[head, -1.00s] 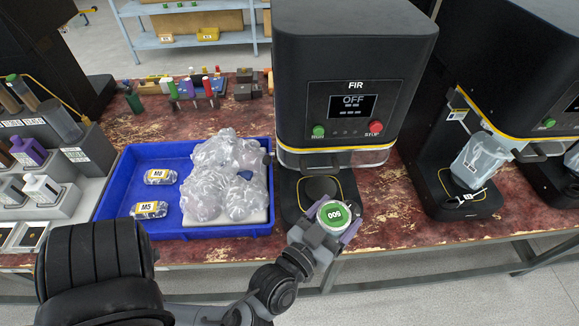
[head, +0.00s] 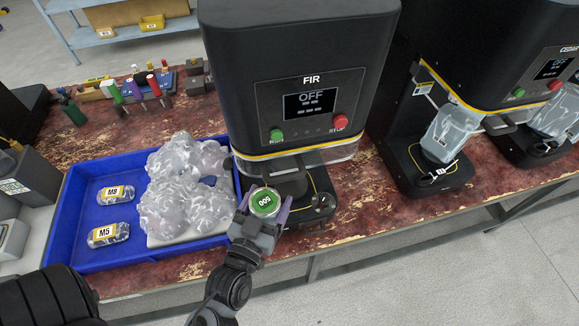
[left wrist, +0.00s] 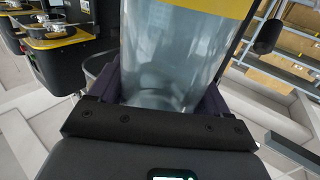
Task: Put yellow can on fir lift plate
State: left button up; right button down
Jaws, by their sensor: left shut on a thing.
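My left gripper (head: 263,212) is shut on a can whose round green top (head: 265,202) carries a white label reading 500 or 009. In the left wrist view the can (left wrist: 175,60) has a clear grey-blue body with a yellow band, gripped between the purple fingers. The FIR machine (head: 298,85) is black, with its screen reading OFF. The fir lift plate (head: 291,187) is a dark disc low in the machine's opening, partly hidden by the can and gripper. The can is in front of the plate, at its lower left in the head view. My right gripper is not in view.
A blue tray (head: 70,225) left of FIR holds clear bags (head: 185,190) and packs marked M8 (head: 115,193) and M5 (head: 108,235). Another black machine (head: 430,165) with a clear container stands to the right. Free bench top (head: 350,200) lies between the machines.

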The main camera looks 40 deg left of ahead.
pick_arm(q)
jog(key=f+b+x, duration=0.3)
jog(key=x, duration=1.3)
jog(key=shift+w+a+f, duration=0.2)
jog(key=shift+w, duration=0.15)
jog(key=shift+f, duration=0.1)
jog(key=o, duration=1.4)
jog(key=shift+f, duration=0.1)
jog(key=shift+o, duration=0.2)
